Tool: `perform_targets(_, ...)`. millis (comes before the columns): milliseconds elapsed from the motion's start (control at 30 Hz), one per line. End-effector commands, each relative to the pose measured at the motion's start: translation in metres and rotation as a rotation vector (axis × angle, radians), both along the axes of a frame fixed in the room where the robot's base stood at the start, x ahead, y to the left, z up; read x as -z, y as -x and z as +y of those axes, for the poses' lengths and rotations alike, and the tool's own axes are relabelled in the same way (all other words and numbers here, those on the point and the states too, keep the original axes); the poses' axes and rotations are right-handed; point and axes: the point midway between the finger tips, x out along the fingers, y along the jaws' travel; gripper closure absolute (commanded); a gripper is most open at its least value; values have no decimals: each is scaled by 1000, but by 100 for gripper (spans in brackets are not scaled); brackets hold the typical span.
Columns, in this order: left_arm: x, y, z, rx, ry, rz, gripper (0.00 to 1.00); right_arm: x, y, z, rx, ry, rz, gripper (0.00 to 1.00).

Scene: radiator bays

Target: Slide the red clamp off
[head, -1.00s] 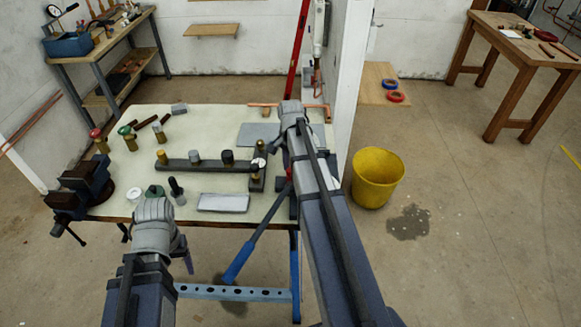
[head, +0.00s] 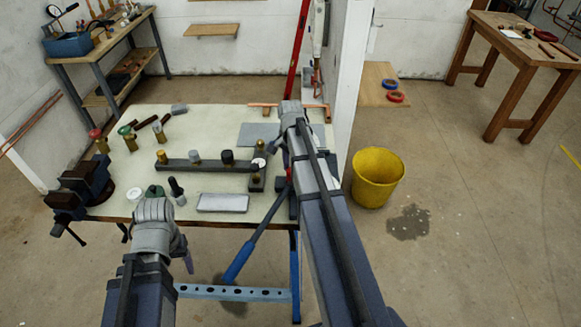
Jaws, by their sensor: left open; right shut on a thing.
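My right gripper (head: 284,139) is over the right part of the workbench, largely hidden behind its own wrist and forearm. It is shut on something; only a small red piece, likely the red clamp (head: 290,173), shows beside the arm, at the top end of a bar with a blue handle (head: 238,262). The contact itself is hidden. My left gripper (head: 155,212) is open at the bench's front edge, with its fingers mostly hidden by the wrist, and is apart from the red piece.
The workbench (head: 222,118) holds a dark bar with fittings (head: 190,166), a grey block (head: 223,202), several small valves and a vise (head: 85,185) at left. A copper pipe (head: 262,105) lies at the back right. A yellow bucket (head: 377,178) stands on the floor at right.

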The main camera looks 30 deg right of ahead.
Motion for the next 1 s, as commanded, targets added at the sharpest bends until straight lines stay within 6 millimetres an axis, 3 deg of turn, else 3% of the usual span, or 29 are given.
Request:
perform_targets(300,0,0,0,0,0,0,33,0,-18,29,-1,-1,0,100)
perform_targets(533,0,0,0,0,0,0,33,0,-19,30,-1,-5,-2,100)
perform_targets(567,0,0,0,0,0,0,33,0,-19,30,-1,-5,-2,60)
perform_targets(800,0,0,0,0,0,0,33,0,-18,29,-1,-2,-1,33)
perform_targets(1000,0,0,0,0,0,0,33,0,-18,29,0,-1,0,33)
